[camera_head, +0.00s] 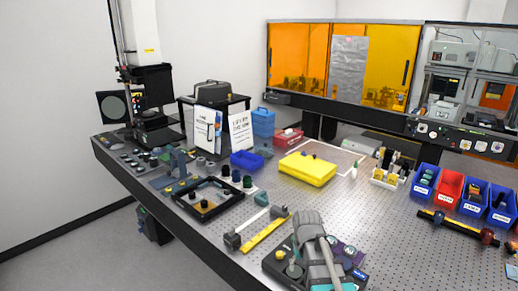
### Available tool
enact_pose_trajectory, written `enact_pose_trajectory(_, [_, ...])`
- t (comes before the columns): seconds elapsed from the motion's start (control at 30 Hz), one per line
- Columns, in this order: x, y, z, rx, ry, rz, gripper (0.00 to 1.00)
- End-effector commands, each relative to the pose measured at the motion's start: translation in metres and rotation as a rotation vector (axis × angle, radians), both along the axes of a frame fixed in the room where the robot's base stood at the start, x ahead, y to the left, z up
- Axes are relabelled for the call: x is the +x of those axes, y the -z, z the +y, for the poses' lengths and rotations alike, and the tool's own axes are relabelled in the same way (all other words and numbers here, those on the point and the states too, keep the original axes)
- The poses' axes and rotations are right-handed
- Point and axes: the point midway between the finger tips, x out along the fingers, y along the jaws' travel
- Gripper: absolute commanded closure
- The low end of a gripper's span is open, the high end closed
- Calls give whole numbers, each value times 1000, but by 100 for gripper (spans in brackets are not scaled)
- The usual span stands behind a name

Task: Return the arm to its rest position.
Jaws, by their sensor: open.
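A grey, rounded, jointed shape (312,240) rises from the bottom edge, right of centre, in the head view. It looks like part of my arm, seen from above in front of a dark box with knobs (280,262). I cannot make out my gripper's fingers in this view. I cannot tell whether the grey shape touches the box behind it.
The perforated optical table (390,225) holds a yellow case (307,168), a black square frame (207,199), a yellow bar (264,235), blue and red bins (447,188) and a tall instrument (152,95) at the left. Bare table shows right of centre.

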Motion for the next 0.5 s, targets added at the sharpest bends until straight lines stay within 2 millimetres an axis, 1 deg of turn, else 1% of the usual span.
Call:
enact_pose_trajectory(0.03, [-22, 0, -1, -1, 14, 0, 26])
enact_pose_trajectory(0.1, [-40, 0, -1, -2, 37, 0, 26])
enact_pose_trajectory(0.2, [-62, 0, -1, -3, 63, -1, 26])
enact_pose_trajectory(0.33, [-76, 0, -1, -4, 84, -1, 26])
enact_pose_trajectory(0.5, [-77, 0, -1, -4, 90, -1, 26])
